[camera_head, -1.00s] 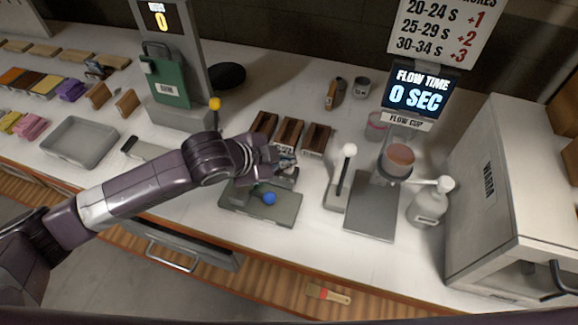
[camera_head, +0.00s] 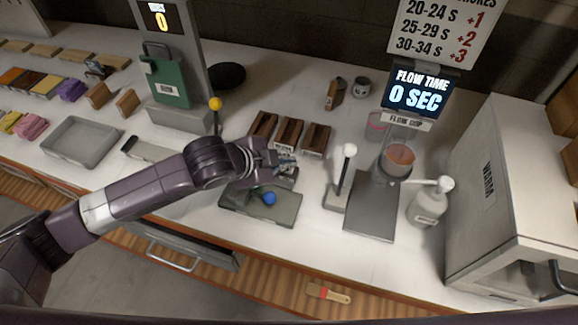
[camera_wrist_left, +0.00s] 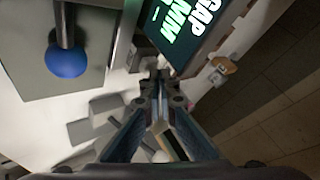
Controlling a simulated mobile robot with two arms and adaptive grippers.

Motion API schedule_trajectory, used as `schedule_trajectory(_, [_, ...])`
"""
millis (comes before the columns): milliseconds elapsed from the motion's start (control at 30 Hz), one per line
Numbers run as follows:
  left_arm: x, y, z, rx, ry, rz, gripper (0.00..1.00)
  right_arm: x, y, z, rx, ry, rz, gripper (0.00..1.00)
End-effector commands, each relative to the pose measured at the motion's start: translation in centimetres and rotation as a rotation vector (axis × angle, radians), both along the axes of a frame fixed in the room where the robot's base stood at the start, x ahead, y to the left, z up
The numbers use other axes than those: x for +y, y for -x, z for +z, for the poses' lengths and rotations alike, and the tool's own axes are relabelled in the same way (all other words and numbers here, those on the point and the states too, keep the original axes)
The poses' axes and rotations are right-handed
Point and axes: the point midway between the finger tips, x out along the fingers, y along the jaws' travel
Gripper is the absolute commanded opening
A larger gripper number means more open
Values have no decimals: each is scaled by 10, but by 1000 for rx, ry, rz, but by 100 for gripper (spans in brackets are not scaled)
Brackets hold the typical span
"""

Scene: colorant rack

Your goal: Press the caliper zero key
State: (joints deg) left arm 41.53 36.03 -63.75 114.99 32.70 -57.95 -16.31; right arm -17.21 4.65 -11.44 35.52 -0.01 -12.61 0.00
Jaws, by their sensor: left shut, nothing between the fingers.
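A flat grey-green base plate (camera_head: 284,211) with a blue ball knob (camera_head: 269,198) lies on the bench below my left gripper (camera_head: 289,165). In the left wrist view the blue knob (camera_wrist_left: 67,62) is at the upper left, on a dark rod. A dark display (camera_wrist_left: 192,28) reading "GAP MM" shows at the top, close beyond the shut, empty fingertips (camera_wrist_left: 159,80). I cannot make out a zero key; my gripper and arm cover part of this device in the head view. Contact between fingertips and device cannot be told. My right gripper is not in view.
Brown wooden blocks (camera_head: 289,134) stand just behind the gripper. To the right are a white-knobbed lever (camera_head: 346,170), the flow cup stand (camera_head: 370,215) and a pump bottle (camera_head: 429,203). A yellow-knobbed lever (camera_head: 215,104) stands behind the arm. A grey tray (camera_head: 82,142) lies left.

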Motion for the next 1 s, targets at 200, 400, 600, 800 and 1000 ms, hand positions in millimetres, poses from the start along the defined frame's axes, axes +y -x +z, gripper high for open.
schedule_trajectory(200, [0,0,-3,1,0,-1,0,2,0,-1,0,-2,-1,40])
schedule_trajectory(400, [0,0,-6,1,0,-1,0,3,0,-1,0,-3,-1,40])
schedule_trajectory(600, [0,0,-9,1,0,0,0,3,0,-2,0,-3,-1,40])
schedule_trajectory(800, [0,0,-9,2,-1,0,0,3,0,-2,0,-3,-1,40])
schedule_trajectory(1000, [0,0,-8,2,-1,0,0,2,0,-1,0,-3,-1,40])
